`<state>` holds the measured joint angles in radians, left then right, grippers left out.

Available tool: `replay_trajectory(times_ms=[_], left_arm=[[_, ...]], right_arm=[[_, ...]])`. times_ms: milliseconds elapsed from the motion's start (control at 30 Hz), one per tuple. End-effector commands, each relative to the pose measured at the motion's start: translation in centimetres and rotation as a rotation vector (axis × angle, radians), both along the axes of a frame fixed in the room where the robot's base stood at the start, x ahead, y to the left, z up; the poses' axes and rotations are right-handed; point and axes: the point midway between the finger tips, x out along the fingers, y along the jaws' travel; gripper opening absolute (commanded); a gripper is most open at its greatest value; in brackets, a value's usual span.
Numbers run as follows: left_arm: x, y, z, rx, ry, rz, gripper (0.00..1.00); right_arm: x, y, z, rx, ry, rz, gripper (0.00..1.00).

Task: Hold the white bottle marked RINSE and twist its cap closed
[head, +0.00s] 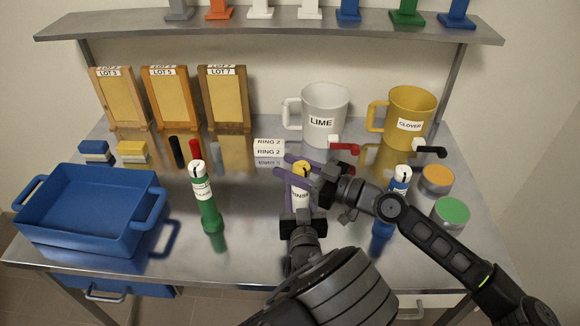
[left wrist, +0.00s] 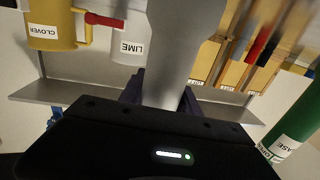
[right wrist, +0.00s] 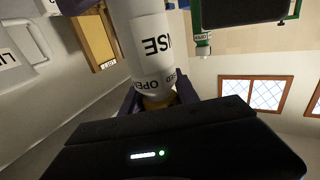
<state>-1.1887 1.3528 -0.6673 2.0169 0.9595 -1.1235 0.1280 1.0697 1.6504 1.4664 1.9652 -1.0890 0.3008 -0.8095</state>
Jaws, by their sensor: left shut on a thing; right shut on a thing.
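The white bottle marked RINSE (head: 299,199) stands upright near the middle of the steel table, partly hidden by my grippers. Its body fills the middle of the left wrist view (left wrist: 178,45). My left gripper (head: 302,208) is shut around the bottle's body from the front. My right gripper (head: 303,172) comes from the right and is shut on the yellow cap (head: 301,166) at the top. In the right wrist view the cap (right wrist: 157,103) sits between the purple fingers, beside the printed words OPEN and a partly hidden CLOSED. The cap's exact turn is hard to tell.
A green bottle (head: 209,213) stands left and a blue bottle (head: 383,222) right, close to my right arm. A blue tray (head: 85,222) is at far left. LIME (head: 323,108) and CLOVER (head: 407,108) mugs stand behind. Orange-topped (head: 436,177) and green-topped (head: 451,212) tins sit right.

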Motion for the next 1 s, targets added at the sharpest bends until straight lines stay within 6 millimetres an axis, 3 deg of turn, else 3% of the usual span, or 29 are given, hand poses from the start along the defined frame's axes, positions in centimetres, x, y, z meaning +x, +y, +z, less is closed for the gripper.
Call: replay_trajectory(times_ms=[333,1000], left_arm=[[0.00,0.02,0.00,0.000,0.000,0.001,0.00],[-0.04,-0.20,0.00,0.001,0.000,-0.004,0.00]], right_arm=[[0.04,-0.04,0.01,0.000,0.000,-0.001,0.00],[-0.11,0.69,-0.24,-0.010,0.004,-0.130,0.00]])
